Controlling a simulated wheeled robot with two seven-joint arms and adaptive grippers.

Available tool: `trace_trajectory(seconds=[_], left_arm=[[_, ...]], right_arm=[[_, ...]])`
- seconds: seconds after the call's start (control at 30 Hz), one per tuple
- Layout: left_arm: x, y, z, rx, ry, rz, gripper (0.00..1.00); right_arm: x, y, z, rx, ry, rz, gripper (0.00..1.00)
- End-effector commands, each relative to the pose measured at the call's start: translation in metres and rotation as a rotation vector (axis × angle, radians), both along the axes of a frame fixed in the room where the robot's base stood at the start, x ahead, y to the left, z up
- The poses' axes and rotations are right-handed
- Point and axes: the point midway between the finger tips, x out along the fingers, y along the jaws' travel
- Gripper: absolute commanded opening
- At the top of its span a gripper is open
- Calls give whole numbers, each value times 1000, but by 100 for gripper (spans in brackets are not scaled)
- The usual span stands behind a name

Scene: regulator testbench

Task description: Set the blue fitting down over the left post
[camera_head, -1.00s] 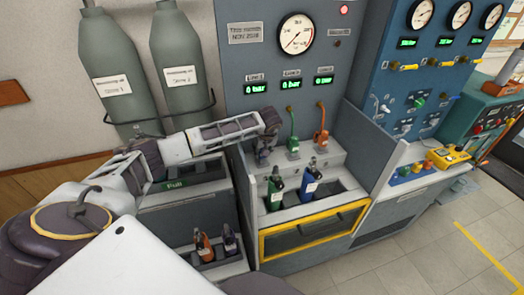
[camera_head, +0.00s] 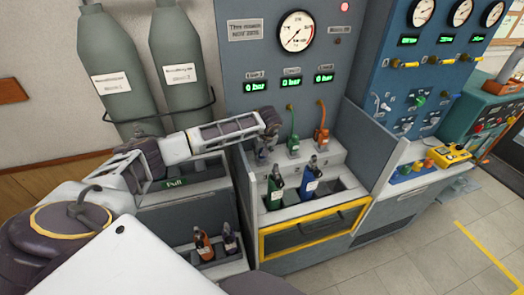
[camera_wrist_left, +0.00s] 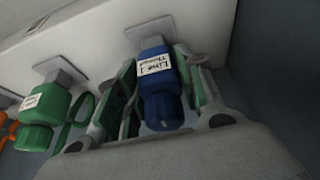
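In the head view my left gripper (camera_head: 263,153) is at the left end of the grey ledge, left of the green fitting (camera_head: 293,146). A mounting plate (camera_wrist_left: 150,31) shows behind the blue fitting. My right gripper is not in view.
The green fitting (camera_wrist_left: 42,110) is close beside my left gripper. An orange fitting (camera_head: 321,140) stands further right. Green and blue bottles (camera_head: 309,183) stand in the bench recess (camera_head: 340,192). The grey back panel (camera_head: 235,75) rises behind.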

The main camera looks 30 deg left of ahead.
Motion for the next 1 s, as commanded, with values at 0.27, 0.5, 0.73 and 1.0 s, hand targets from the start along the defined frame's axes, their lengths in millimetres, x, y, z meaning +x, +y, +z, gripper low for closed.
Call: trace_trajectory(seconds=[0.27, 0.5, 0.73, 1.0], left_arm=[[0, 0, 0, 0, 0, 0, 61], [-1, 0, 0, 0, 1, 0, 61], [-3, -3, 11, 0, 0, -1, 61], [-11, -13, 43, 0, -1, 0, 61]], right_arm=[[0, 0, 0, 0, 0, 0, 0], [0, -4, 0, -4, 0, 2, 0], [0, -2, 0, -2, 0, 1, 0], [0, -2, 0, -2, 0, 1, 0]])
